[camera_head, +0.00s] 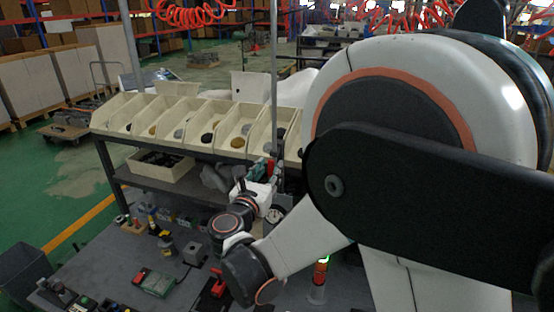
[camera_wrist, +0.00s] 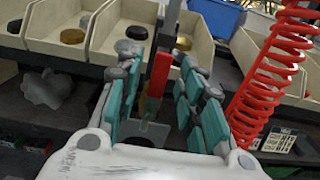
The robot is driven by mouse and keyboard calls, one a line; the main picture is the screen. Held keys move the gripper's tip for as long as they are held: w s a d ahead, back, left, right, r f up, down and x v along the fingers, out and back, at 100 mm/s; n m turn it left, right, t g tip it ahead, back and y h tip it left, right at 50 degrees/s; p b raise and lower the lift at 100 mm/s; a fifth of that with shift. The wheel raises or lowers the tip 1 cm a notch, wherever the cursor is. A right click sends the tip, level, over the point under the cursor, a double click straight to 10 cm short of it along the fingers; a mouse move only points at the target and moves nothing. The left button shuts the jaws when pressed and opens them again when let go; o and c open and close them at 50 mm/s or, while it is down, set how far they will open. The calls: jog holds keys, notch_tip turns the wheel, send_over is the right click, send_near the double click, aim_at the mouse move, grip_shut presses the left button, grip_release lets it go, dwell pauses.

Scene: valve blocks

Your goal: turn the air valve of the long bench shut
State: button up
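The air valve shows in the wrist view as a red lever (camera_wrist: 160,74) above a brass-coloured body (camera_wrist: 150,106). The lever stands roughly upright, in line with a grey post (camera_wrist: 172,22). My gripper (camera_wrist: 162,62) is open, with its teal-padded fingers on either side of the lever. Gaps show between the lever and both pads, and I see no clear contact. How deep the lever lies between the fingers is hard to tell.
A red coiled hose (camera_wrist: 262,85) hangs close to the right of my gripper. Cream bins (camera_head: 205,122) line the shelf behind. A blue bin (camera_wrist: 217,14) is further back.

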jog(key=shift+w+d, duration=0.1)
jog(key=shift+w, duration=0.3)
jog(key=shift+s, duration=0.1)
grip_shut()
